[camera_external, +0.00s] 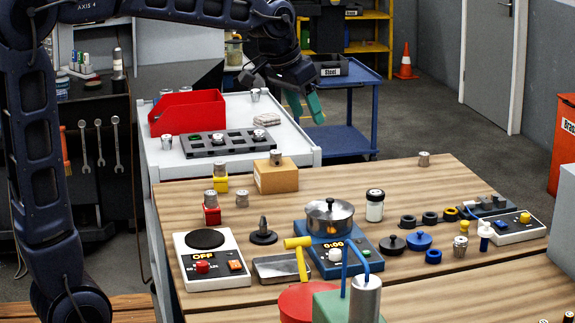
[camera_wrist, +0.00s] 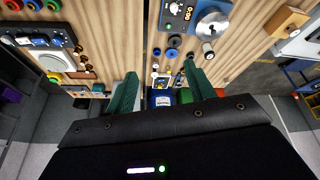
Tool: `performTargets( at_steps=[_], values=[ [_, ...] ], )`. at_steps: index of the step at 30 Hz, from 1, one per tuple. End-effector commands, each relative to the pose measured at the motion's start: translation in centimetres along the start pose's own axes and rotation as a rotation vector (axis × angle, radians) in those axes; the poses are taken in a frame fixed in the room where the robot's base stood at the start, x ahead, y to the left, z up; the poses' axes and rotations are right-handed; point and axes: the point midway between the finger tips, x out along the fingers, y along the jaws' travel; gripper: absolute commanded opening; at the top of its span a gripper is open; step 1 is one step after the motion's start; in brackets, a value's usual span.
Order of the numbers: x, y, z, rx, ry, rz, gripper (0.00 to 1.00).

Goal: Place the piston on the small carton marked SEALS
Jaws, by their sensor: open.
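A small tan carton (camera_external: 276,178) stands near the back edge of the wooden table; no marking on it is readable. The carton also shows at the upper right of the wrist view (camera_wrist: 283,22). My gripper (camera_external: 304,104) has green fingers spread apart, empty, raised above and behind the carton. Its fingers also show in the wrist view (camera_wrist: 163,84).
A pot (camera_external: 330,211) sits on a blue hotplate (camera_external: 352,262). Red (camera_external: 211,215) and yellow (camera_external: 220,185) blocks bear metal cylinders. A white bench (camera_external: 300,155) holds a grey tray (camera_external: 190,149). The table's back right is mostly clear.

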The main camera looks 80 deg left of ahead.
Motion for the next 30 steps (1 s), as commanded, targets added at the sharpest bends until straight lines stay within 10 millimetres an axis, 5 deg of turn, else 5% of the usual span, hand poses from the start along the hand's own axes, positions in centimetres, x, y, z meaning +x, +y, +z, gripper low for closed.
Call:
performTargets(
  at_steps=[6,13,24,30],
  values=[
    [-2.9,5.4,7.8,0.084,-0.001,0.032,0.54],
    [-4.5,9.0,16.4,0.169,-0.002,0.058,0.54],
    [-4.6,11.2,29.5,0.294,-0.002,0.09,0.54],
    [-4.1,11.3,32.7,0.324,-0.003,0.096,0.54]
  ],
)
